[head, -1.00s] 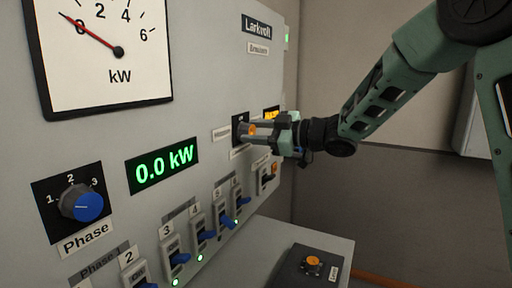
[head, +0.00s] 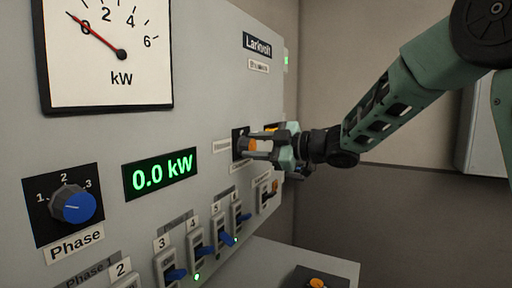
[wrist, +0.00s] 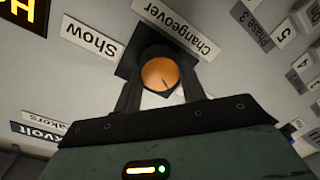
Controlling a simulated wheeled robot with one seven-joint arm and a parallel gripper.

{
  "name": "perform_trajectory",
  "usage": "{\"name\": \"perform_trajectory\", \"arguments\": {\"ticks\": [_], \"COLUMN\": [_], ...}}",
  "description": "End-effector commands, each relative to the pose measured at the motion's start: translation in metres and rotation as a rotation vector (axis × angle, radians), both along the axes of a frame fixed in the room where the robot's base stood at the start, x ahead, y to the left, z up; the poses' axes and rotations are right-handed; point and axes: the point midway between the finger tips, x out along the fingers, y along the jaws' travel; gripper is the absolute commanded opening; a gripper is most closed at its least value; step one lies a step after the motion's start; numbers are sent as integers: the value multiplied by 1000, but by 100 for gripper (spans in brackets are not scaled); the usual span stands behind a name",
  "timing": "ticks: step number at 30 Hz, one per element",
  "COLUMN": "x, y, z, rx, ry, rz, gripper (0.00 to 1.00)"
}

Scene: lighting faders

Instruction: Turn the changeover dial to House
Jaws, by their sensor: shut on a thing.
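The changeover dial (head: 250,146) is an orange-capped knob on a dark square plate on the grey panel. In the wrist view the dial (wrist: 160,75) sits between the two fingers, and a dark pointer line on its cap slants to the lower right. My gripper (wrist: 158,88) is shut on the dial; in the head view the gripper (head: 258,146) reaches it from the right. The "Changeover" label (wrist: 176,27) and the "Show" label (wrist: 92,39) appear rotated in the wrist view. Part of the plate is hidden behind my fingers.
An amber display (wrist: 24,10) is cut off in the wrist view. The panel also has a kW meter (head: 105,85), a green "0.0 kW" readout (head: 160,174), a blue Phase knob (head: 74,205) and several blue levers (head: 201,250) below the dial.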

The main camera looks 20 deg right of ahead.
Motion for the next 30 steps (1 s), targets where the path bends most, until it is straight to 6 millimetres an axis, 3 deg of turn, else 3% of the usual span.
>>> {"name": "perform_trajectory", "arguments": {"ticks": [1,2,3,4,17,30], "x": [0,0,0,0,-7,-73], "y": [0,0,0,0,-9,-80], "z": [0,0,0,0,0,5], "rx": [-2,-1,-1,-1,0,-1], "ry": [-2,-1,-1,-1,-3,-3], "rz": [2,2,2,2,-1,-4], "gripper": [18,46,57,62,62,62]}}
